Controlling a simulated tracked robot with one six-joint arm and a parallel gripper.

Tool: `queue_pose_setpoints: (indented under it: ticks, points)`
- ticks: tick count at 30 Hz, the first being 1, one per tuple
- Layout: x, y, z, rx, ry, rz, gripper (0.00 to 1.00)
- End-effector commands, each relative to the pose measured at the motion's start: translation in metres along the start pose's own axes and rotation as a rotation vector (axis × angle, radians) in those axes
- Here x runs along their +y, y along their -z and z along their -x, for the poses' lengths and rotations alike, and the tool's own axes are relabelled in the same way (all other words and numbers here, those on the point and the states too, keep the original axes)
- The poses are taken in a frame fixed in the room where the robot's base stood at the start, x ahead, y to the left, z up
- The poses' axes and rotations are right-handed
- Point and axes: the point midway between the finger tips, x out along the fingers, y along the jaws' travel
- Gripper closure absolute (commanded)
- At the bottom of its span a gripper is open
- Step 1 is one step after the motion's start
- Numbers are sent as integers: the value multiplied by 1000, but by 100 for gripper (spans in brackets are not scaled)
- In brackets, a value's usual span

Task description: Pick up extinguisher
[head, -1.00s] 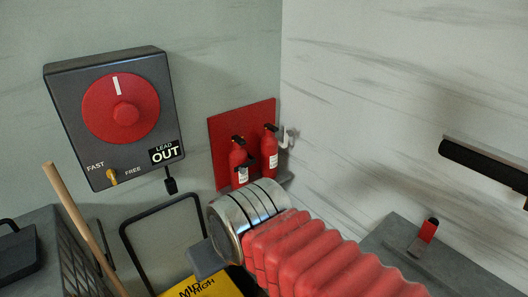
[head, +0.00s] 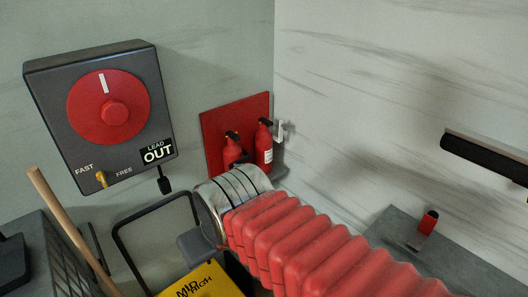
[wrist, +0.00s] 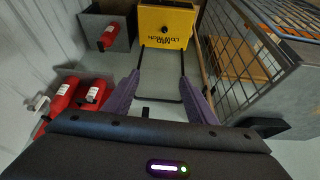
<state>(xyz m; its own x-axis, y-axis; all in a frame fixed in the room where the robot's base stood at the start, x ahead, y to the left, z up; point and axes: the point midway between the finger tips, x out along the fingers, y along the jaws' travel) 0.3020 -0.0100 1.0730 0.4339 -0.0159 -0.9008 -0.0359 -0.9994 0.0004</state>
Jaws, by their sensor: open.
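Two red extinguishers with black tops stand against a red backboard (head: 215,122) at the wall corner in the head view. The right extinguisher (head: 264,150) shows its white label; my arm's metal cuff hides the lower part of the left one (head: 232,153). The wrist view shows two red extinguishers (wrist: 60,98) (wrist: 92,93) at the left, outside my jaws. Another red extinguisher (wrist: 108,37) is at a grey box, upper left. My gripper (wrist: 161,82) is open, its purple fingers apart with nothing held between them. The fingers are hidden in the head view.
A grey control box with a red dial (head: 108,106) hangs on the left wall. A yellow box (head: 200,281) with a dark tube frame (head: 117,235) stands below it. A wire-mesh cage (wrist: 235,62) is at the right in the wrist view. A wooden pole (head: 70,225) leans at left.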

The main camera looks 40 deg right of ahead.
Motion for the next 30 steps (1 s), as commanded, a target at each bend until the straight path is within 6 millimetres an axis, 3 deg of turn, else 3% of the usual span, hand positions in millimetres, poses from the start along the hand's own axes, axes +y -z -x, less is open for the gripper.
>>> queue_pose_setpoints:
  ticks: [13,30]
  points:
    - [56,8,-70,-181,-73,-149,17]
    - [156,37,-182,-208,-155,-289,17]
